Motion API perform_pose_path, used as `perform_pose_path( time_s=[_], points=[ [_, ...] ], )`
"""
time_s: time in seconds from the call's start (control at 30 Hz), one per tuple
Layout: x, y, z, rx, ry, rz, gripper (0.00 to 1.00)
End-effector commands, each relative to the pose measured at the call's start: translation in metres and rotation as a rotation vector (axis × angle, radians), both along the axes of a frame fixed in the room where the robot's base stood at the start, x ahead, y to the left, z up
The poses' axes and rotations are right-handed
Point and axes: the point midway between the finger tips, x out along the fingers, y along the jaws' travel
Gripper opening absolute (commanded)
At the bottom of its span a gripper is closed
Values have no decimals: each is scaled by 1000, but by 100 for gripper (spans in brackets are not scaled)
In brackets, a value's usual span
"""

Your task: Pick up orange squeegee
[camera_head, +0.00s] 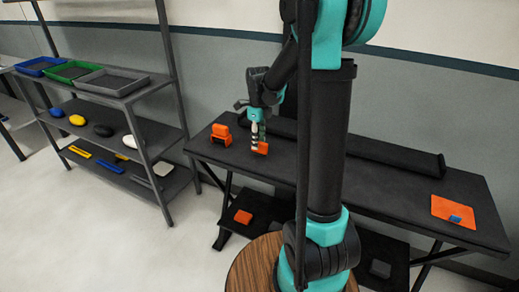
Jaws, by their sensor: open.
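A small flat orange piece (262,148), which looks like the orange squeegee, lies on the black table (400,190) toward its left end. My gripper (257,143) points down right at this piece, with its fingertips beside or over its left part. The gripper is open. I cannot tell whether the fingers touch the piece or stand around it, as they are small and partly cover it.
An orange blocky object (221,135) stands left of my gripper. A long black roll (395,157) lies along the table's back. An orange sheet with a blue patch (454,210) lies at the right. A rack (145,128) with trays stands left.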

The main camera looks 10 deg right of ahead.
Motion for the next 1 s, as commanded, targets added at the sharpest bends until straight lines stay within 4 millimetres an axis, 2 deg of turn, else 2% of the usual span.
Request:
perform_pose_path(
  time_s=[0.1, 0.23, 0.53, 0.87, 1.0],
  points=[
    [2, -2, -18, 0, 0, 0, 41],
    [2, -2, -31, 0, 0, 0, 41],
    [2, -2, -35, 0, 0, 0, 41],
    [2, -2, -35, 0, 0, 0, 0],
    [2, -2, -35, 0, 0, 0, 0]
  ],
)
